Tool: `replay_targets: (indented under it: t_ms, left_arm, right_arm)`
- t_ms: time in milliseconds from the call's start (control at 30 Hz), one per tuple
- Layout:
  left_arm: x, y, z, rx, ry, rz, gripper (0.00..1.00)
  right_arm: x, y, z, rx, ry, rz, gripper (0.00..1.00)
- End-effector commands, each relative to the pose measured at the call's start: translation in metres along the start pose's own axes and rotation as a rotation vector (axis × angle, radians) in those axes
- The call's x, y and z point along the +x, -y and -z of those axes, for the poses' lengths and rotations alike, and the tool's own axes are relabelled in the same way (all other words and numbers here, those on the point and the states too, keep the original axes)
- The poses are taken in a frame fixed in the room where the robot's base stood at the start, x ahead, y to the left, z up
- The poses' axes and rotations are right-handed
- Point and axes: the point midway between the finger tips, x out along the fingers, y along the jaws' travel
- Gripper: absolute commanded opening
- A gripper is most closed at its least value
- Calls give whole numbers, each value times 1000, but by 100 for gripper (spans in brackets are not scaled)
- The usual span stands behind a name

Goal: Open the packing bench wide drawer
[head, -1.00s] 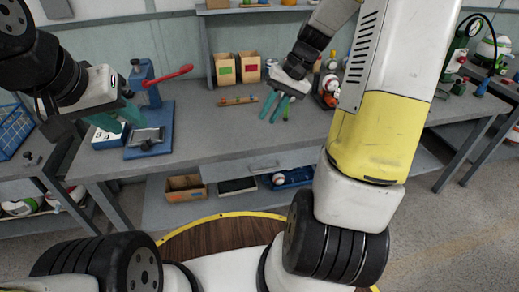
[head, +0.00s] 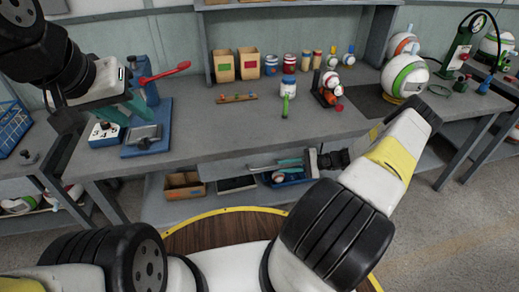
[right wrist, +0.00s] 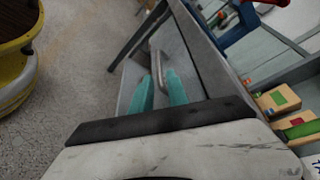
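The packing bench (head: 190,145) has a wide grey drawer (head: 228,168) under its top, and its front looks closed. My right gripper (head: 285,168) is low in front of the bench at the drawer front. In the right wrist view its two teal fingers (right wrist: 161,92) are apart, with the drawer's metal handle (right wrist: 158,62) at their tips and partly between them. I cannot tell whether they touch it. My left gripper (head: 124,112) hangs over the left of the bench by the blue press, its teal fingers apart and empty.
The blue press (head: 148,135) with a red lever stands at the bench's left. Cardboard boxes (head: 235,65), jars and a striped ball (head: 405,77) are on top. A lower shelf holds an open box (head: 184,186) and trays. The floor in front is clear.

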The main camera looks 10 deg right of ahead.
Motion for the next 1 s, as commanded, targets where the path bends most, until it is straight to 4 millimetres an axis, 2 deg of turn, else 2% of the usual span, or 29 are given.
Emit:
replay_targets:
  t_ms: [133, 400, 600, 933, 1000]
  left_arm:
    - [0, 0, 0, 0, 0, 0, 36]
    - [0, 0, 0, 0, 0, 0, 36]
    - [0, 0, 0, 0, 0, 0, 36]
    - [0, 0, 0, 0, 0, 0, 36]
    - [0, 0, 0, 0, 0, 0, 36]
  right_arm:
    - [11, -2, 1, 4, 1, 11, 20]
    - [54, -2, 0, 3, 2, 7, 20]
    - [75, -1, 0, 4, 1, 8, 20]
    - [79, -1, 0, 3, 0, 7, 20]
    - [78, -1, 0, 3, 0, 7, 6]
